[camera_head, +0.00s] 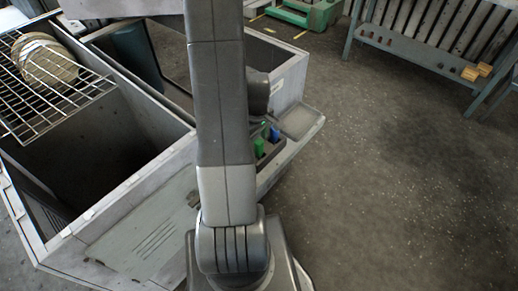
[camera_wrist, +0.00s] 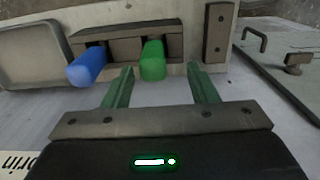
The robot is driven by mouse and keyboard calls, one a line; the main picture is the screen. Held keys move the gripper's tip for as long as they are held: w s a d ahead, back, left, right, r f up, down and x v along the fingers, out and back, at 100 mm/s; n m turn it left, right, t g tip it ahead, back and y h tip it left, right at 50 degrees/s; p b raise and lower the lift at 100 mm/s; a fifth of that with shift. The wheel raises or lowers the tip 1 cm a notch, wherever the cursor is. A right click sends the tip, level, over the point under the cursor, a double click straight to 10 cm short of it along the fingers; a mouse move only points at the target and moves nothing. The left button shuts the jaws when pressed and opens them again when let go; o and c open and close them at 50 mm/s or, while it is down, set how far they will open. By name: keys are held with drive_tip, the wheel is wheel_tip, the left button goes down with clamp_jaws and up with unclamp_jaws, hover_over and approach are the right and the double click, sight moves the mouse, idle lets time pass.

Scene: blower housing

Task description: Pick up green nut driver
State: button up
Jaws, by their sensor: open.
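The green nut driver (camera_wrist: 153,62) stands in a dark holder (camera_wrist: 122,47) in the wrist view, its green handle toward the camera. A blue-handled tool (camera_wrist: 87,66) sits in the same holder to its left. My gripper (camera_wrist: 160,78) is open and empty, with one finger on each side of the green handle in the picture. I cannot tell whether the fingertips reach the handle's depth. In the head view the green handle (camera_head: 259,147) shows just right of my arm, beside the blue handle (camera_head: 274,134). My gripper is hidden there.
A grey tray (camera_wrist: 32,54) lies left of the holder in the wrist view. A dark plate (camera_wrist: 218,32) and a panel with a handle (camera_wrist: 285,62) are to the right. In the head view, a wire rack (camera_head: 85,92) lies over an open housing; open floor (camera_head: 410,190) is at right.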

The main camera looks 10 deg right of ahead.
sight(259, 148)
drive_tip(key=shift+w+d+f, duration=0.1)
drive_tip(key=shift+d+f, duration=0.1)
drive_tip(key=shift+f, duration=0.95)
drive_tip(key=shift+d+f, duration=0.2)
drive_tip(key=shift+f, duration=1.65)
clamp_jaws()
drive_tip(key=shift+r, duration=5.05)
